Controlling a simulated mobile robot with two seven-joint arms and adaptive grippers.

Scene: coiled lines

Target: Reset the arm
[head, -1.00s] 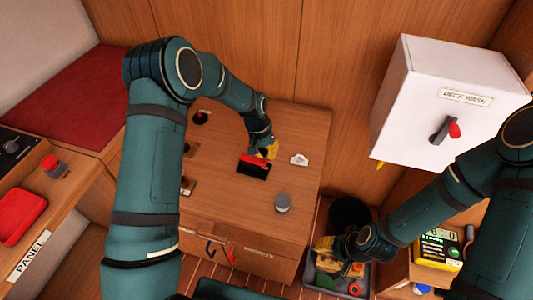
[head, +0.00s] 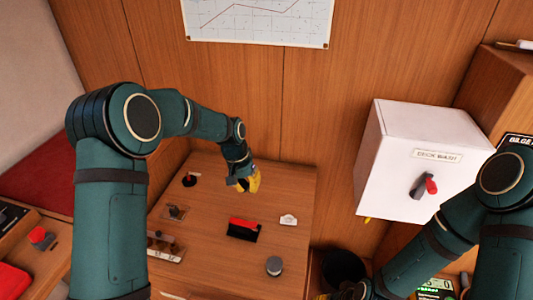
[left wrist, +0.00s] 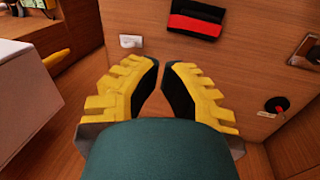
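My left arm comes in from the left, over the wooden worktop (head: 215,278). Its gripper (head: 247,184) hangs above the back of the worktop, with yellow fingers pointing down. The left wrist view shows the two fingers (left wrist: 162,68) apart, with a narrow gap and nothing between them. A red and black block (head: 243,229) lies on the worktop, clear of the gripper; it also shows in the left wrist view (left wrist: 195,20). My right arm comes in from the right; its gripper is at the bottom edge, mostly cut off, and its fingers cannot be made out.
A small white piece (head: 288,220) and a grey round knob (head: 273,265) are on the worktop. A red-topped control (head: 189,180) is at its back left. A white DECK WASH box (head: 415,160) with a red-tipped lever stands out right. A dark bin (head: 342,268) is below.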

